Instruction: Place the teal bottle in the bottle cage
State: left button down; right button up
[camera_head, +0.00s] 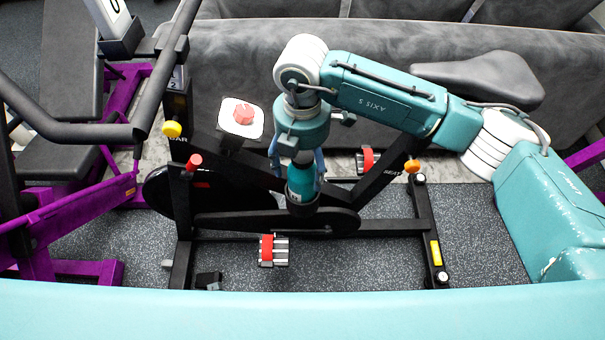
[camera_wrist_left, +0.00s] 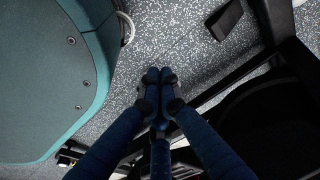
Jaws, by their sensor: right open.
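The teal bottle (camera_head: 301,180) stands roughly upright at the middle of the exercise bike's frame. Its lower end meets a dark holder (camera_head: 302,208), which looks like the bottle cage; I cannot tell how deep it sits. My right gripper (camera_head: 297,168) is directly above the bottle, its blue fingers open and spread around the bottle's upper part. The gripper hides the bottle's top. My left gripper (camera_wrist_left: 160,78) shows only in the left wrist view, its blue fingertips together with nothing visible between them, above the speckled floor.
The black bike frame (camera_head: 390,225) surrounds the bottle, with pedals (camera_head: 273,250) and red and orange knobs. A purple-framed machine (camera_head: 75,215) stands at left. A grey couch (camera_head: 230,50) is behind.

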aim_at(302, 154)
notch_tip(302, 154, up, 5)
jog(key=shift+r, duration=0.75)
pick_arm(q)
jog(key=shift+s+f, duration=0.2)
jog(key=shift+f, duration=0.45)
